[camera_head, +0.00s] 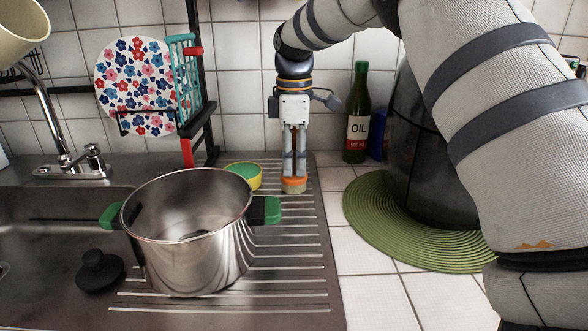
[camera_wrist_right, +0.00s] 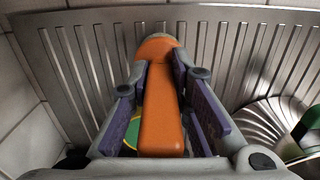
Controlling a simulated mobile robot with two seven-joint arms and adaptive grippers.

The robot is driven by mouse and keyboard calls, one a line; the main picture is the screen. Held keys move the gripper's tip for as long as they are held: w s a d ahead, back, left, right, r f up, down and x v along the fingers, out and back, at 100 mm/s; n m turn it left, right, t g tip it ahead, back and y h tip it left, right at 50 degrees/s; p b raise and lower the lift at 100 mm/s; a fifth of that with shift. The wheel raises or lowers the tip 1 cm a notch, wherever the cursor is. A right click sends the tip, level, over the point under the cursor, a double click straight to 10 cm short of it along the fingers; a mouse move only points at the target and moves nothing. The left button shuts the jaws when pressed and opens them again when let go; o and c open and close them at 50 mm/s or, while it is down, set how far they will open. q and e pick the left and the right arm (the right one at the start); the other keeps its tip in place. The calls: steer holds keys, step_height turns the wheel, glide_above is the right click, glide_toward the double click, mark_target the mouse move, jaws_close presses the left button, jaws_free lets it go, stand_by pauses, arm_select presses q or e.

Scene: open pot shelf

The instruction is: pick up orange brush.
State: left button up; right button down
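The orange brush (camera_head: 294,184) stands upright, head down, on the ribbed drainboard to the right of the steel pot. In the right wrist view its orange handle (camera_wrist_right: 162,115) points up toward the camera between my right gripper's fingers. My right gripper (camera_head: 294,172) points straight down over the brush from above. Its fingertips (camera_wrist_right: 163,64) lie close against both sides of the handle, near the head, so it looks shut on the brush. The fingers hide part of the handle in the head view. My left gripper is not in view.
A steel pot (camera_head: 190,254) with green handles stands left of the brush. A yellow-green bowl-like item (camera_head: 254,177) is just beside it. An oil bottle (camera_head: 357,115), a green round mat (camera_head: 375,235) and a dark vessel (camera_head: 420,150) are to the right. A rack (camera_head: 190,90) stands behind.

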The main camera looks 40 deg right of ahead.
mark_target(293, 143)
step_height(293, 143, up, 3)
steer(key=shift+r, duration=0.2)
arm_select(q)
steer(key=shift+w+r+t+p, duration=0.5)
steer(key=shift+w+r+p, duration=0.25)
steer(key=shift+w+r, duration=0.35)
arm_select(e)
steer(key=s+a+r, duration=0.7)
steer(key=a+r, duration=0.2)
steer(key=a, duration=0.3)
steer(key=shift+s+r, duration=0.25)
steer(key=shift+r, duration=0.05)
